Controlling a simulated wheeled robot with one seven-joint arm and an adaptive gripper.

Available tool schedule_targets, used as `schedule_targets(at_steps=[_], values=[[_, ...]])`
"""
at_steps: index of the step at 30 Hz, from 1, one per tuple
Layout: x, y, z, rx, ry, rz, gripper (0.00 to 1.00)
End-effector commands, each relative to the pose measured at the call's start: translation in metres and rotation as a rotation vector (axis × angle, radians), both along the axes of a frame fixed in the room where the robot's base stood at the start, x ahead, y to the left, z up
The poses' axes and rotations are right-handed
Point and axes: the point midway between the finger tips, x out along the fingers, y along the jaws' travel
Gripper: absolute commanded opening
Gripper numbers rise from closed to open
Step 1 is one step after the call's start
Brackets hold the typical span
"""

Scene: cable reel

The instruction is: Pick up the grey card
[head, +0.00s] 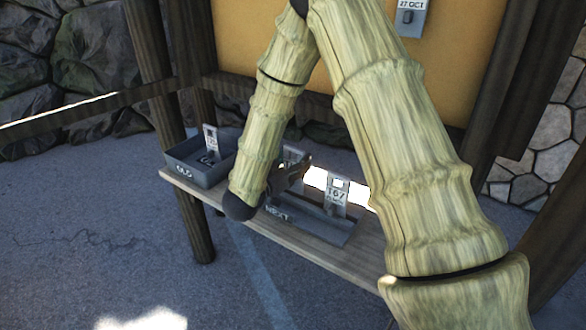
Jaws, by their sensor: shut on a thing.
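My gripper (296,174) is a small dark shape at the NEXT tray, partly hidden by my own arm. It is shut on a grey card (293,156), which stands upright at the tray's left part; only its upper part shows. Another pale card (337,194) with dark printing stands upright in the right part of the NEXT tray (312,228), apart from my gripper. I cannot tell whether the held card still touches the tray.
The OLD tray (180,166) stands at the shelf's left end with a card (210,140) in it. The wooden shelf (290,252) carries both trays. A 27 OCT card (412,18) hangs on the yellow board (440,80) above. Wooden posts (155,70) frame the stand.

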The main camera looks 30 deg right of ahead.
Motion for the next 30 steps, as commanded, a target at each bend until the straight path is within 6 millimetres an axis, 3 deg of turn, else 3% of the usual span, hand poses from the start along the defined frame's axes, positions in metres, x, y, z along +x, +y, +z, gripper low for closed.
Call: schedule_targets(at_steps=[15, 21, 30], values=[[-0.109, 0.045, 0.007, -0.001, 0.005, 0.004, 0.34], [-0.132, 0.055, 0.01, -0.001, 0.004, 0.003, 0.34], [-0.142, 0.058, 0.012, -0.001, 0.005, 0.001, 0.34]])
